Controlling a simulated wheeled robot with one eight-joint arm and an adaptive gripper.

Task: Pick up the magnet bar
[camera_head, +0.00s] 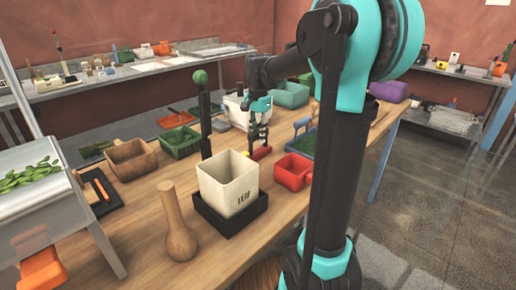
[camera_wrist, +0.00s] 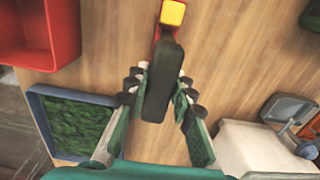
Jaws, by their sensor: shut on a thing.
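The magnet bar (camera_wrist: 163,85) looks like a long dark handle with a red section and a yellow end in the wrist view. In the head view its red part (camera_head: 262,152) shows low under my gripper, near the wooden table top. My gripper (camera_head: 263,132) points down over the middle of the table. In the wrist view my gripper (camera_wrist: 160,88) has its two fingers on either side of the dark part and is shut on it. I cannot tell whether the bar touches the table.
A red bin (camera_head: 293,172) and a blue-rimmed tray with green contents (camera_wrist: 38,105) are close by. A white box (camera_wrist: 250,150) stands on the other side. A cream container (camera_head: 228,185) on a black base, a wooden pestle (camera_head: 178,235) and a green-topped post (camera_head: 201,105) stand nearer.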

